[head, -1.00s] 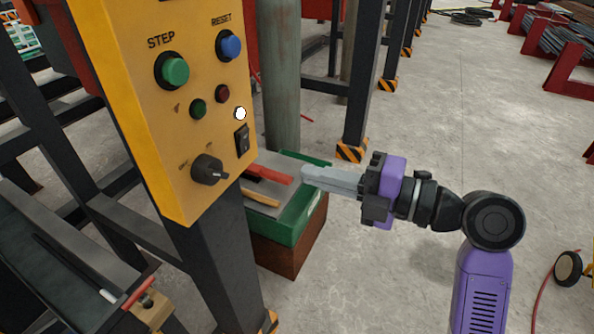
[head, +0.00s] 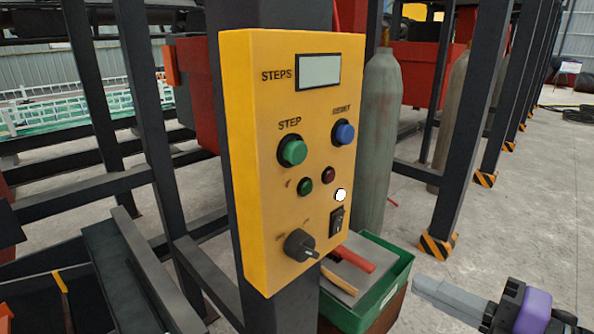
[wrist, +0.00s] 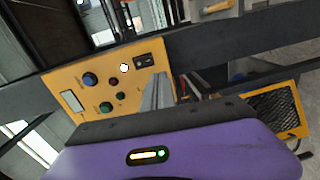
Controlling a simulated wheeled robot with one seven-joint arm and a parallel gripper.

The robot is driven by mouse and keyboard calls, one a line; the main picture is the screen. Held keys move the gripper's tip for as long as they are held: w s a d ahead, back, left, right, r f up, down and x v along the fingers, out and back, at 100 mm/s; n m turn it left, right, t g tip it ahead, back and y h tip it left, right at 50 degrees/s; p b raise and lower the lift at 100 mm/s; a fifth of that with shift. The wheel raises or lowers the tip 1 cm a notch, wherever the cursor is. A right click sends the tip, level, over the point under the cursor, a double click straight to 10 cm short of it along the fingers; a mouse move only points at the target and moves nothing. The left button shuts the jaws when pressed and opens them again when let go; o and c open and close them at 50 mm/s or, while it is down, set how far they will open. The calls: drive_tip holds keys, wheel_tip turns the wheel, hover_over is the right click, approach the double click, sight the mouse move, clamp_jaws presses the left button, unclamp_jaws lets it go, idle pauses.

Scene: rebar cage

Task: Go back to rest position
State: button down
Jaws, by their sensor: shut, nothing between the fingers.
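My gripper (head: 418,284) is at the lower right of the head view, its pale grey fingers together and empty, pointing left. Its purple and black body is partly cut off by the frame's edge. In the wrist view the shut fingers (wrist: 157,92) stand up in front of the yellow control panel. The yellow panel (head: 265,228) is mounted on a dark post, left of my gripper and apart from it in the head view. It carries a blank display, green STEP and blue RESET buttons, small green and red buttons, a white round light, a black rocker switch and a black knob.
A green tray (head: 396,273) with red- and wood-handled tools stands behind and right of the panel, close to my fingertips in the picture. A grey-green cylinder (head: 377,140) stands behind it. Dark posts (head: 466,130) with striped feet line the right. Concrete floor (head: 540,220) is open at right.

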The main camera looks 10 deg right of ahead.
drive_tip(key=w+d+r+m+t+h, duration=0.3)
drive_tip(key=d+m, duration=0.2)
drive_tip(key=m, duration=0.2)
drive_tip(key=s+d+f+m+t+h, duration=0.1)
drive_tip(key=s+d+f+m+h, duration=0.15)
drive_tip(key=f+m+h, duration=0.4)
drive_tip(key=s+d+f+m+t+h, duration=0.1)
drive_tip(key=d+m+h, duration=0.2)
drive_tip(key=m, duration=0.6)
drive_tip(key=s+a+f+g, duration=0.1)
drive_tip(key=s+a+f, duration=0.3)
drive_tip(key=s, duration=0.5)
drive_tip(key=s+a+f+m+g+y, duration=0.1)
drive_tip(key=s+a+f, duration=0.3)
drive_tip(key=s, duration=0.5)
drive_tip(key=s+a+f+m+g+y, duration=0.1)
drive_tip(key=s+a+f+g, duration=0.1)
drive_tip(key=s+a+f, duration=0.3)
drive_tip(key=s+a+p, duration=0.1)
drive_tip(key=s, duration=0.3)
drive_tip(key=shift+s+a, duration=0.2)
drive_tip(key=shift+a, duration=0.05)
drive_tip(key=shift+r+y, duration=0.1)
drive_tip(key=shift+y, duration=0.15)
